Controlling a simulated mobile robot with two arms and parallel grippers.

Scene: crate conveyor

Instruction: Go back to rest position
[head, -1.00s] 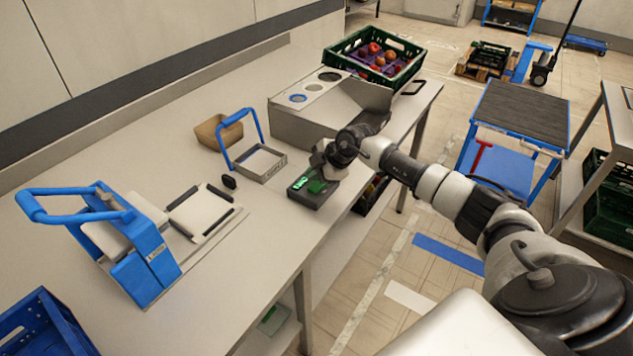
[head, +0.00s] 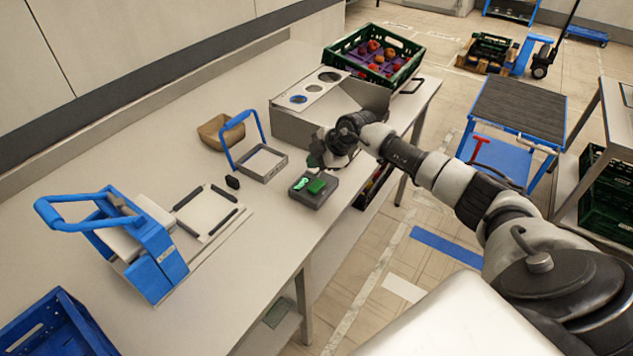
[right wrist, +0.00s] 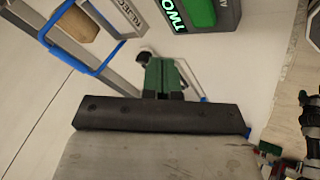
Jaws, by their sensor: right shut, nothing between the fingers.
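My right gripper (head: 317,160) is above the bench, just beyond the small grey button box (head: 309,197) and apart from it. Its fingers are shut with nothing between them. In the right wrist view the shut gripper (right wrist: 165,78) shows green fingers, with the button box (right wrist: 228,18) near the top. The box has a green button and a lit green display; the wrist view shows "TWO" on it. My right arm reaches in from the lower right. My left gripper is not in view.
A grey housing with round holes (head: 292,128) stands close behind my right gripper. A blue-handled reject tray (head: 270,174), a brown bin (head: 212,133) and a blue-handled press (head: 158,262) stand on the bench. A green crate (head: 340,62) of fruit sits at the far end.

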